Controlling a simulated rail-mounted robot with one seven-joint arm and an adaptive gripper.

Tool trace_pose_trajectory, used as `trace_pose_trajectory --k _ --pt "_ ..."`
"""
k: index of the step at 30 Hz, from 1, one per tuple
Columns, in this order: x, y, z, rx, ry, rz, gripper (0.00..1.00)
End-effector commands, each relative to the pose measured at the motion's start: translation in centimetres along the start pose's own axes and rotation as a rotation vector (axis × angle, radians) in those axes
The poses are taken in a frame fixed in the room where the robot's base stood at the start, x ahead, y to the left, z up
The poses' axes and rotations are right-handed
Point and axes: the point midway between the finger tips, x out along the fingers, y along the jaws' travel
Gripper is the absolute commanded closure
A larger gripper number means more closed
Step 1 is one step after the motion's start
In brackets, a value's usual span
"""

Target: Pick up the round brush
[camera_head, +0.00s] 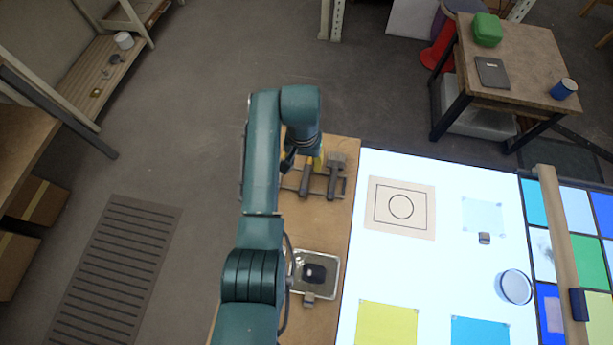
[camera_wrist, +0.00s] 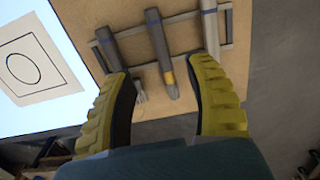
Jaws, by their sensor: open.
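Several brushes lie side by side on a dark metal rack on the wooden bench. In the wrist view, a middle brush (camera_wrist: 160,48) with a gold band lies between a left brush (camera_wrist: 108,45) and a right one (camera_wrist: 210,30). In the head view, a wide-headed brush (camera_head: 335,170) and a narrower one (camera_head: 307,180) show; my arm hides part of the rack. I cannot tell for sure which is the round brush. My gripper (camera_wrist: 160,67) is open and empty, its yellow fingers apart over the rack, one each side of the middle brush in the picture.
The rack (camera_wrist: 135,68) has a raised metal frame. A metal tray (camera_head: 327,262) with a dark item stands nearer on the bench. The bright light table (camera_head: 450,275) with a circle drawing (camera_head: 400,232) lies right of the brushes.

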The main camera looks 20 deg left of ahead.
Motion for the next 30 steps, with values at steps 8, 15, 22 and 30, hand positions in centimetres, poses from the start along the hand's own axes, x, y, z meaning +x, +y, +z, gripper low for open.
trace_pose_trajectory --k 8,15,22,30 --pt "6.8 0.1 0.0 0.0 0.0 0.0 0.46" --pt "9.0 0.1 -0.2 0.0 0.002 -0.001 0.46" --pt "12.9 0.2 -0.3 0.0 0.001 0.0 0.46" --pt "12.8 0.2 -0.4 0.0 0.003 -0.001 0.5"
